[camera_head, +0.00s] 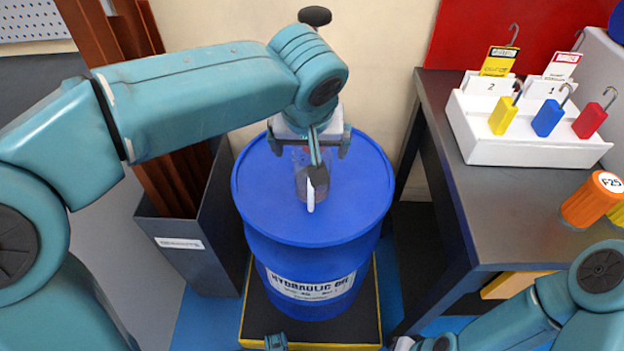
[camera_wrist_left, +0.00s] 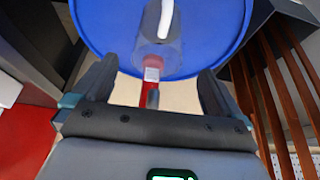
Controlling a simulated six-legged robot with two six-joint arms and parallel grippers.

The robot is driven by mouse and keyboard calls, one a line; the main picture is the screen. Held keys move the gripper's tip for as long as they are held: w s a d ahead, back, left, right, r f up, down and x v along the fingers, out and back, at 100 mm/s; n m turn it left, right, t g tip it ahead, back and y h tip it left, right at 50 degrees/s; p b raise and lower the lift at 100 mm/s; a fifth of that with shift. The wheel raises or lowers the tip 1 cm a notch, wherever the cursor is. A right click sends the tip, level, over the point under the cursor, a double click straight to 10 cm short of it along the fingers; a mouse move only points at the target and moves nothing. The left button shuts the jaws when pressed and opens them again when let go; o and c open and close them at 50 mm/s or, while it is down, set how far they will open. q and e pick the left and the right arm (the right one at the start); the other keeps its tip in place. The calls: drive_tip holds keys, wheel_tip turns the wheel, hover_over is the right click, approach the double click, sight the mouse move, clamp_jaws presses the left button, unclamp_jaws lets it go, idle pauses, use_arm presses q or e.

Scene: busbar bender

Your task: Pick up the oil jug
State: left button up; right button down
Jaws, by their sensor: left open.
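The oil jug (camera_head: 302,182) is a small, see-through vessel with a white curved piece, standing on the lid of the blue hydraulic oil drum (camera_head: 258,200). My left gripper (camera_head: 309,150) is over the back of the lid, partly covering the jug in the head view. In the left wrist view the jug (camera_wrist_left: 158,52) lies ahead, near the middle between the spread fingers of the left gripper (camera_wrist_left: 158,66). The fingers are apart and no contact with the jug shows. My right arm enters at the lower right; its gripper is mostly cut off by the bottom edge.
A dark bin (camera_head: 180,235) with brown bars stands left of the drum. A dark table (camera_head: 450,120) on the right carries a white padlock rack (camera_head: 530,145) and an orange cylinder (camera_head: 592,200). The drum stands on a yellow-edged dark platform (camera_head: 345,325). The lid around the jug is clear.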

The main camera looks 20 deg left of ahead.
use_arm(q)
drive_tip(key=b+x, duration=0.1)
drive_tip(key=x, duration=0.3)
drive_tip(key=shift+w+f, duration=0.2)
drive_tip(key=shift+f, duration=0.1)
drive_tip(key=c, duration=1.7)
drive_tip(key=shift+r, duration=0.15)
